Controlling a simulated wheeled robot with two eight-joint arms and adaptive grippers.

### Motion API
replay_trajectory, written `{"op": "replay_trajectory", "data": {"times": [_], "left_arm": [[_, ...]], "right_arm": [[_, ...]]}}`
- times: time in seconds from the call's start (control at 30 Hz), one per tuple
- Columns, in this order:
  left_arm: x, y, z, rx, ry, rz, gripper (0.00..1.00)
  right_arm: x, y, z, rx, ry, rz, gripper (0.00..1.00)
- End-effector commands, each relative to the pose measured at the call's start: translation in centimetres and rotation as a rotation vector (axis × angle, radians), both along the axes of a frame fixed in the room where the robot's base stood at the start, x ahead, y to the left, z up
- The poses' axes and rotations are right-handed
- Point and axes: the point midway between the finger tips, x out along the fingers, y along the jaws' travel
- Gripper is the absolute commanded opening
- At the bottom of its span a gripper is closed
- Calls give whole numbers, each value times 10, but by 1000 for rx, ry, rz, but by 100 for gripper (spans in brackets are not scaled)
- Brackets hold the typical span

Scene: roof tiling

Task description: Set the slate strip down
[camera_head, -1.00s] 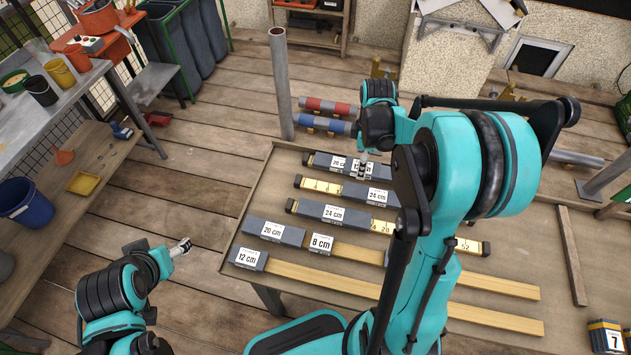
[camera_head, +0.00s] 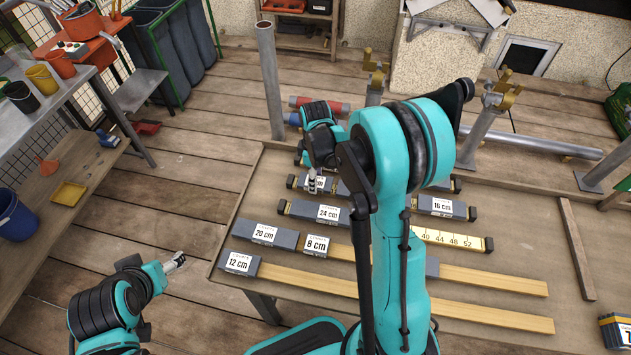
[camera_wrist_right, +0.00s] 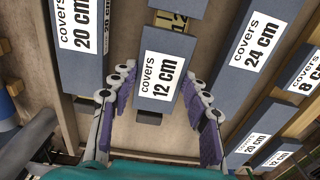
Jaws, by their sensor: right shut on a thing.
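My right gripper (camera_head: 313,178) is shut on a grey slate strip with a white label (camera_head: 317,185). In the right wrist view this strip reads "covers 12 cm" (camera_wrist_right: 162,76), between the two purple-padded fingers (camera_wrist_right: 160,108). It is over the left end of the middle measuring batten, whose dark end cap (camera_wrist_right: 149,117) shows below it. A yellow patch marked 12 (camera_wrist_right: 170,22) shows between it and another slate. Whether the strip touches the batten I cannot tell. My left gripper (camera_head: 176,261) is left of the table; its finger opening is too small to judge.
The neighbouring battens carry a 20 cm slate (camera_wrist_right: 80,50) and a 24 cm slate (camera_head: 325,213). Nearer on the table (camera_head: 225,235) lie 20 cm (camera_head: 264,234), 8 cm (camera_head: 317,245) and 12 cm (camera_head: 240,263) slates. A steel post (camera_head: 270,85) stands behind the table's far left corner.

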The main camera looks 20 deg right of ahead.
Motion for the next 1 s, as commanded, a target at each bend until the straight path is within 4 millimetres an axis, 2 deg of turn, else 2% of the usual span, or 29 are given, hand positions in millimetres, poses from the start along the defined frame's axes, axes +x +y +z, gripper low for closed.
{"op": "replay_trajectory", "data": {"times": [0.03, 0.37, 0.4, 0.47, 0.5, 0.83, 1.0], "left_arm": [[0, 0, -3, 0, 0, 0, 67], [0, 0, -5, 0, 0, 0, 67], [0, 0, -5, 0, 0, 0, 67], [0, 0, -4, 0, 0, 0, 67], [0, 0, -4, 0, 0, 0, 67], [0, 0, -1, 0, 0, 0, 67], [0, 0, 9, 0, 0, 0, 67]], "right_arm": [[0, 0, -5, 0, 0, 0, 13], [0, 0, -7, 0, 0, 0, 13], [0, 0, -8, 0, 0, 0, 49], [0, 0, -7, 0, 0, 0, 65], [0, 0, -7, 0, 0, 0, 67], [0, 0, -3, 0, 0, 0, 67], [0, 0, 22, 0, 0, 0, 67]]}}
